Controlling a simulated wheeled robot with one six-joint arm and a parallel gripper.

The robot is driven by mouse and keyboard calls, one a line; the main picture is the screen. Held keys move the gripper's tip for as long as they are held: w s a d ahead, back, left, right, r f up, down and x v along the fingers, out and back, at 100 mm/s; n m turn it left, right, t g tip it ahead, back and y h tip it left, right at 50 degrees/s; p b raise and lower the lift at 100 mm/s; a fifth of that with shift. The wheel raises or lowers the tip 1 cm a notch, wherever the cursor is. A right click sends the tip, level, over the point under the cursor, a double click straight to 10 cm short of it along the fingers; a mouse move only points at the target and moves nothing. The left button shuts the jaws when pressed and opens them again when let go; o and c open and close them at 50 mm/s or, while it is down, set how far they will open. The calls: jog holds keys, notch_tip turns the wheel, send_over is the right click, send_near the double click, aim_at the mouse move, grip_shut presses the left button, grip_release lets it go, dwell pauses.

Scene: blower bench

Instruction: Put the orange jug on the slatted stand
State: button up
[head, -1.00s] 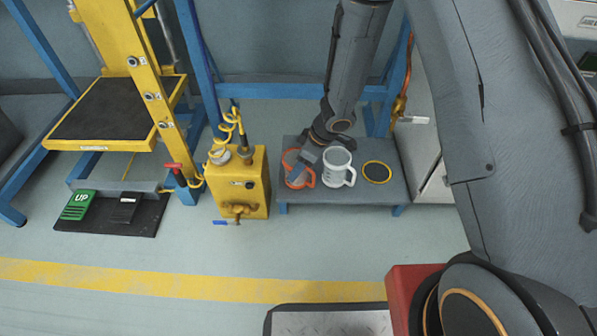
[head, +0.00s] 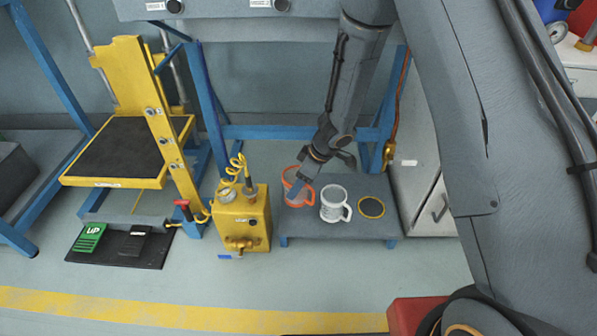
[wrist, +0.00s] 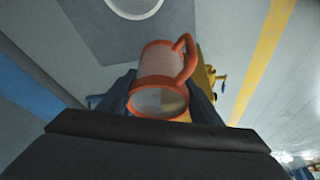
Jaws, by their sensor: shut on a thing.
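The orange jug (head: 298,189), with an orange rim, base and handle and a paler body, is at the left end of a low grey bench in the head view. My gripper (head: 303,180) is shut on it from behind and above. It appears to be held a little above the bench top. In the wrist view the jug (wrist: 160,68) sits between my two fingers (wrist: 158,95), its handle toward the upper right. I cannot make out a surface with clear slats, so I cannot tell which thing is the slatted stand.
A yellow canister (head: 242,222) stands left of the bench. A yellow lift (head: 125,150) is further left.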

jog(key=shift+d+r+m, duration=0.4)
jog(key=shift+d+r, duration=0.05)
jog(key=shift+r, duration=0.1)
jog(key=s+d+r+m+t+h, duration=0.1)
jog(key=s+d+r+m+h, duration=0.2)
jog(key=d+m, duration=0.45)
jog(key=s+d+r+m+t+h, duration=0.15)
jog(key=s+d+r+m, duration=0.3)
jog(key=d, duration=0.65)
jog(key=w+d+p+v, duration=0.1)
jog(key=p+v, duration=3.3)
jog(key=p, duration=0.3)
jog(key=shift+w+r+m+p, duration=0.25)
jog(key=shift+r+m+p, duration=0.05)
jog(key=shift+r+p, duration=0.1)
jog(key=shift+f, duration=0.1)
